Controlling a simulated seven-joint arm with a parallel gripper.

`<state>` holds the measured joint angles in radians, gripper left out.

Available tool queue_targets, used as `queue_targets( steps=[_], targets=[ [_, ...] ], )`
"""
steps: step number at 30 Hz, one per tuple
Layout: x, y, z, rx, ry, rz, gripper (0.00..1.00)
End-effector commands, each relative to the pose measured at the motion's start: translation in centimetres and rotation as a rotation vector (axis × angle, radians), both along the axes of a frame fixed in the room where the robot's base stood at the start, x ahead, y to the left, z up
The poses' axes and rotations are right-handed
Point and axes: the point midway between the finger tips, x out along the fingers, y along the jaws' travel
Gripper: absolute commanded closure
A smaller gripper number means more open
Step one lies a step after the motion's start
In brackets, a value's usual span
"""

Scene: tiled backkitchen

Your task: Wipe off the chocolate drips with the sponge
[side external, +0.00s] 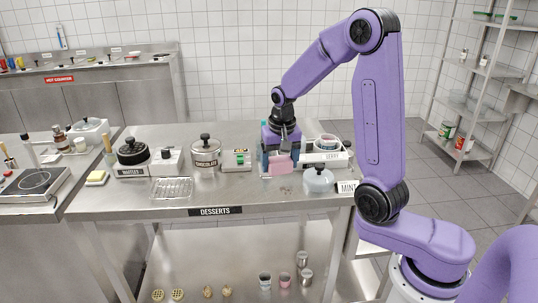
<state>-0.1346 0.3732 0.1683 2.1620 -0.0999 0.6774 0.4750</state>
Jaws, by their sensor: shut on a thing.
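My gripper (279,155) points down over the right part of the steel desserts counter (240,192). It is shut on a pink block, which looks like the sponge (278,167). The sponge is just above or on the counter top; I cannot tell whether it touches. Small faint dark marks (286,189), which may be the chocolate drips, lie on the counter just in front of the sponge. Their colour is too small to tell.
A pale lidded pot (318,181) stands close to the right of the marks. A white tray (323,157) with bowls is behind it. A lidded pot (206,158), a small scale-like box (237,159) and a wire rack (171,188) are to the left. The front middle is clear.

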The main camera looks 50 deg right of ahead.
Motion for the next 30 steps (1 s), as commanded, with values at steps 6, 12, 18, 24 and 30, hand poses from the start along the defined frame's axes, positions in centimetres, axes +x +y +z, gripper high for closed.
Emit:
queue_targets(
  steps=[6, 12, 18, 24, 30],
  targets=[
    [-0.8, -2.5, -2.3, 0.003, 0.0, -0.13, 0.47],
    [-0.8, -2.7, -3.1, 0.004, -0.001, -0.146, 0.47],
    [-0.9, -2.7, -4.7, 0.004, 0.001, -0.146, 0.47],
    [-0.8, -2.7, -6.5, 0.003, 0.0, -0.144, 0.47],
    [-0.9, -2.7, -8.3, 0.003, 0.0, -0.143, 0.47]
  ],
)
